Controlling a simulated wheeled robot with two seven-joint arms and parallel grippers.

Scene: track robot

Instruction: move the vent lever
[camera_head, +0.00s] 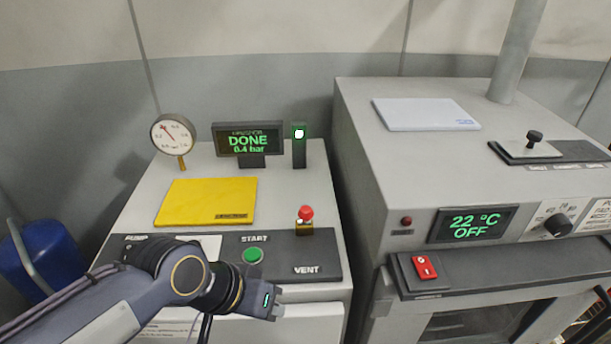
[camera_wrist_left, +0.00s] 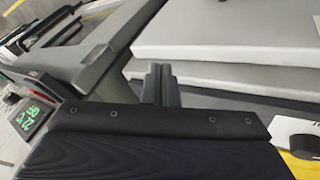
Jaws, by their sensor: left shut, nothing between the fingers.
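The vent lever (camera_head: 306,214) has a red knob and stands at the right of the dark control strip, above the word VENT. My left gripper (camera_head: 278,302) is at the front edge of the machine, below and left of the lever and apart from it. Its closed fingers also show in the left wrist view (camera_wrist_left: 160,84), with nothing between them. The lever cannot be made out in the left wrist view. My right gripper is not in view.
A green START button (camera_head: 252,255) lies just above my left wrist. A yellow pad (camera_head: 206,201), a round gauge (camera_head: 174,135) and a display reading DONE 0.4 bar (camera_head: 248,140) are behind. An oven (camera_head: 370,180) stands to the right, its display (camera_head: 470,224) reading 22 °C OFF.

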